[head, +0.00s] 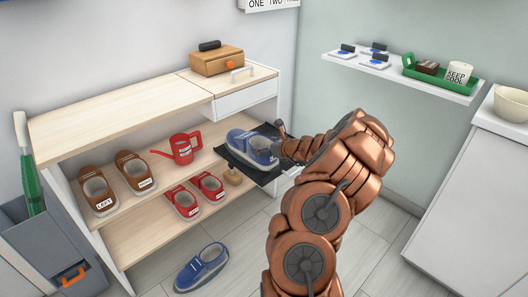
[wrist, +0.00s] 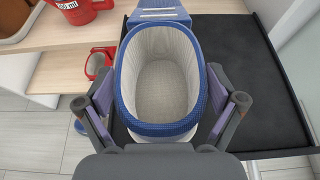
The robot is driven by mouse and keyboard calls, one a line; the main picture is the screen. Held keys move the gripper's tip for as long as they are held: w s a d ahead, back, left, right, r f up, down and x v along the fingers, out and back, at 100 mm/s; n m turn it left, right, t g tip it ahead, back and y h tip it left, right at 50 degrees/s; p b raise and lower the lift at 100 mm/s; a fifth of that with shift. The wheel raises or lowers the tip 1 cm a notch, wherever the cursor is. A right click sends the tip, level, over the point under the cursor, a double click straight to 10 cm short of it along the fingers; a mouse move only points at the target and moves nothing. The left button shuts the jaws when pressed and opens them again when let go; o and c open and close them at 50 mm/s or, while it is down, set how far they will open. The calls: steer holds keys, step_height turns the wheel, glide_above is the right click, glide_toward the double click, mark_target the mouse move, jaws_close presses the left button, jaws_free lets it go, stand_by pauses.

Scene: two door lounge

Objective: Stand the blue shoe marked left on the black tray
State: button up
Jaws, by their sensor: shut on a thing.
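A blue shoe (head: 250,147) with a pale lining is at the black tray (head: 262,178), toe pointing away from my gripper. My gripper (head: 284,146) is shut on its heel end, one finger on each side, as the wrist view shows the shoe (wrist: 160,128) between the fingers. The shoe is level and upright over the left part of the tray (wrist: 262,85). I cannot tell whether its sole touches the tray. Its marking is not readable. A second blue shoe (head: 203,268) lies on the floor in front of the shelf, its marking also unreadable.
Brown shoes (head: 98,193), a red watering can (head: 180,149) and red shoes (head: 183,203) stand on the shelf unit left of the tray. A wooden box (head: 216,61) sits on its top. A wall shelf (head: 400,73) holds a green tray (head: 440,75). The tray's right part is bare.

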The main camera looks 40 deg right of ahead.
step_height(320, 180, down, 2)
steer(key=shift+f, duration=0.1)
steer(key=o, duration=1.1)
steer(key=shift+c, duration=0.2)
steer(key=p+v, duration=0.1)
steer(key=v, duration=1.1)
steer(key=shift+p, duration=0.4)
